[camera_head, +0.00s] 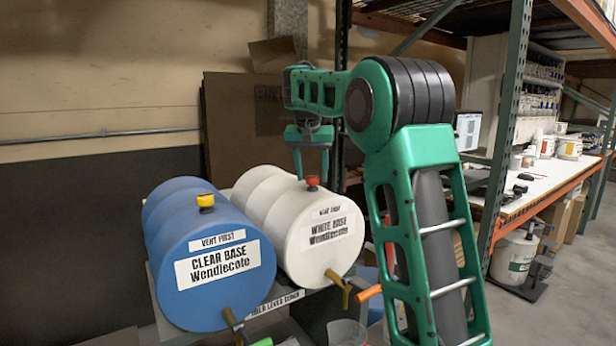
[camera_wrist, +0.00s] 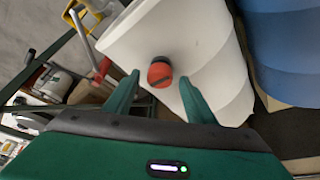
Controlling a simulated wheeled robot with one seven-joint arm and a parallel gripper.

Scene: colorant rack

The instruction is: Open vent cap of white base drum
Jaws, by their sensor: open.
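The white base drum (camera_head: 290,225) lies on its side on a rack, its labelled end facing the head camera. Its red vent cap (camera_head: 312,182) sits on top near that end. My gripper (camera_head: 312,178) points down above the drum, close to the cap. In the wrist view the cap (camera_wrist: 160,73) shows between and just beyond the two open green fingers (camera_wrist: 160,82), with clear gaps on both sides. Nothing is held. The head view does not show clearly how far the fingertips are from the cap.
The blue clear base drum (camera_head: 205,250) with a yellow cap (camera_head: 205,201) lies close on the left. Taps stick out from the drum fronts, including a brass one (camera_head: 338,285). A shelving upright (camera_head: 508,120) and a workbench (camera_head: 535,180) stand on the right.

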